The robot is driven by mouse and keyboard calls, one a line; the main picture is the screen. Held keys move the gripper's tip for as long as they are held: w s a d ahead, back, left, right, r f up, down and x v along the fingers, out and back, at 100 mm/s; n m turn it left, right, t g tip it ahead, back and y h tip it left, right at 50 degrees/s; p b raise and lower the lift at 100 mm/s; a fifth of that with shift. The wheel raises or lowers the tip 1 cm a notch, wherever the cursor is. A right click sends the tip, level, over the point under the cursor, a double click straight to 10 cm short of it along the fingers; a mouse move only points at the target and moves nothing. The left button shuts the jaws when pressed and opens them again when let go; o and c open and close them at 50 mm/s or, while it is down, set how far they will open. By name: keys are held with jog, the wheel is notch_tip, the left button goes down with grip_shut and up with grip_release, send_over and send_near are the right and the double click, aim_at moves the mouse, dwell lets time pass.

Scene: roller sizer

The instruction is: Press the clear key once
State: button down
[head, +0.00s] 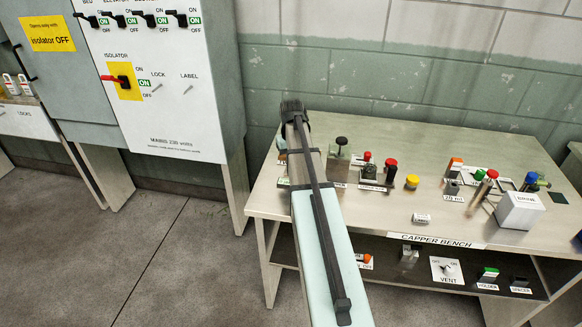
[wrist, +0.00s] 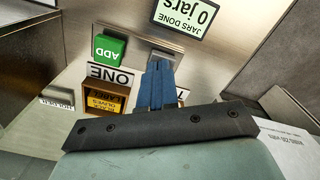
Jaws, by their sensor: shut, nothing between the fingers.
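In the wrist view, which is upside down, my gripper (wrist: 158,68) is shut and empty, its blue fingers pointing at a metal panel (wrist: 105,22). A grey key (wrist: 163,54) lies right at the fingertips, partly hidden by them. Its label is mostly covered, so I cannot read whether it is the clear key. I cannot tell whether the fingertips touch it. A green ADD key (wrist: 109,49) is beside it to the left. A display (wrist: 184,17) above reads "JARS DONE 0 jars". The panel and fingertips cannot be made out in the head view.
In the wrist view, a ONE label (wrist: 108,76) and a yellow olives label box (wrist: 103,98) sit left of the fingers. In the head view, my arm reaches over the left of the capper bench (head: 350,215), which holds several small items. An isolator cabinet (head: 170,120) stands left.

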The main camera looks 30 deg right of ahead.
jog(key=shift+r, duration=0.95)
dwell(0.7)
jog(key=shift+r, duration=2.5)
